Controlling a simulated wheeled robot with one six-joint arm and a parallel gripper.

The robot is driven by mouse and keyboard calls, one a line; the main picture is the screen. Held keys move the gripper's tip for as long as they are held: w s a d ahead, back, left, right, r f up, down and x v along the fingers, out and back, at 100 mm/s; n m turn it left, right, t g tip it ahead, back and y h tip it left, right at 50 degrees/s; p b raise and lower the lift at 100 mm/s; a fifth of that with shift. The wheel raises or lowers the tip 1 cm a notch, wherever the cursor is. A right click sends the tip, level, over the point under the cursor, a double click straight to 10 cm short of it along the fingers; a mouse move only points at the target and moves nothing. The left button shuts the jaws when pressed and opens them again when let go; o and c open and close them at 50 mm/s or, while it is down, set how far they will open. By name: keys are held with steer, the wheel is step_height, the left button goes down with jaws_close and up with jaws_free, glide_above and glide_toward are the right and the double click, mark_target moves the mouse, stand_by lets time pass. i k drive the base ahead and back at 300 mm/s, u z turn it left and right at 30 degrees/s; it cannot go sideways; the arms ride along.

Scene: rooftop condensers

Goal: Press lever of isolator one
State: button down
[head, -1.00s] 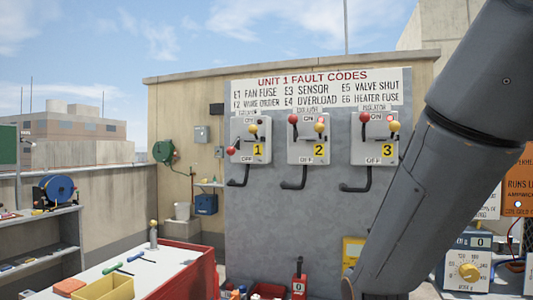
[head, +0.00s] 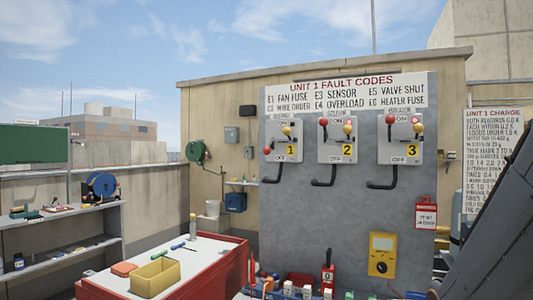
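Isolator one (head: 283,140) is a light grey box with a yellow "1" label, the leftmost of three on a grey panel. Its red-knobbed lever (head: 267,151) is at the box's lower left, near the OFF end. A yellow knob (head: 287,131) shows near its top. Isolators two (head: 338,153) and three (head: 397,152) stand to its right, with red knobs high near ON. A black curved handle or conduit hangs below each box. My gripper is not in view; only part of my arm shows at the lower right, well away from isolator one.
A fault-code sign (head: 345,92) tops the panel. A red-sided bench (head: 215,270) with a yellow bin (head: 154,277) stands front left. A yellow meter (head: 382,255) is low on the panel's right. Shelving (head: 60,213) stands at far left.

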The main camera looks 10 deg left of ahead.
mark_target(265, 150)
steer(key=z, duration=0.2)
steer(key=k, duration=0.15)
steer(key=u, duration=0.9)
steer(key=i, duration=0.95)
steer(key=z, duration=0.05)
steer(key=k, duration=1.2)
steer(key=z, duration=0.2)
steer(key=i, duration=0.9)
steer(key=u, duration=0.8)
steer(key=i, duration=0.25)
steer(key=u, duration=0.3)
